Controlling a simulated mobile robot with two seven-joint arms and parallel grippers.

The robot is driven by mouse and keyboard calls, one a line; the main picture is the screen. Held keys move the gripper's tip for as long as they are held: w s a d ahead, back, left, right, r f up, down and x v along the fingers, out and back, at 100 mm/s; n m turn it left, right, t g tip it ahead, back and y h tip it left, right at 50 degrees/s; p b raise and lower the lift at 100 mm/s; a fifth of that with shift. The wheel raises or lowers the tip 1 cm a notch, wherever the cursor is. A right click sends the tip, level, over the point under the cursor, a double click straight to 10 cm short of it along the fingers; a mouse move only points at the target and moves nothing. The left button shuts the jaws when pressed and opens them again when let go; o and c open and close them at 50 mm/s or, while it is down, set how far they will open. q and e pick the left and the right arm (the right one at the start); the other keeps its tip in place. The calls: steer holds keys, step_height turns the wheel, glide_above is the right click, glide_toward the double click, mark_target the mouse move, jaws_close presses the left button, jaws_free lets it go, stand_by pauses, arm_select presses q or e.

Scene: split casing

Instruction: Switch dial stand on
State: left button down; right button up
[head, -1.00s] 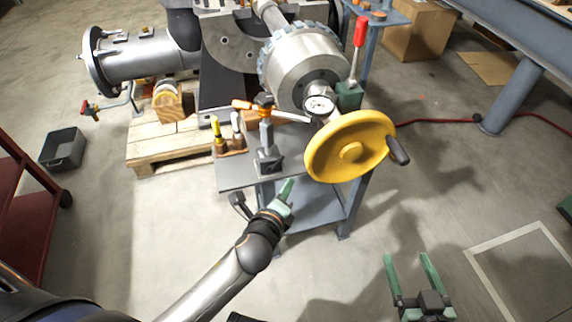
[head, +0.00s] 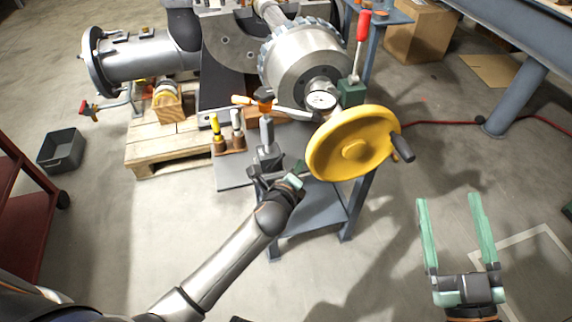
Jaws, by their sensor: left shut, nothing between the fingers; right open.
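The dial stand has a dark grey block base (head: 267,157) on the grey shelf plate, with an upright post, an orange-and-black clamp knob and a thin arm reaching right. Its round white dial (head: 321,101) sits in front of the metal chuck, just above the yellow handwheel. The switch on the base is too small to make out. My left gripper (head: 299,171) is shut and empty, just right of and below the base; whether it touches the base I cannot tell. My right gripper (head: 448,197) is open and empty over the floor at lower right.
The yellow handwheel (head: 352,143) with a dark handle stands close right of my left gripper. A red-knobbed lever (head: 362,32) rises behind it. Yellow- and white-handled tools (head: 218,132) stand left of the base.

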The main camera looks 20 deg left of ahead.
mark_target(277, 163)
arm_select(q)
steer(key=shift+s+a+r, duration=0.25)
steer(key=shift+a+r, duration=0.25)
steer(key=shift+a, duration=0.2)
steer(key=shift+s+a+r, duration=0.25)
steer(key=shift+a+r, duration=0.25)
steer(key=shift+a, duration=0.15)
arm_select(e)
steer(key=shift+f, duration=0.15)
arm_select(q)
steer(key=shift+f, duration=0.1)
arm_select(e)
steer(key=shift+f, duration=0.1)
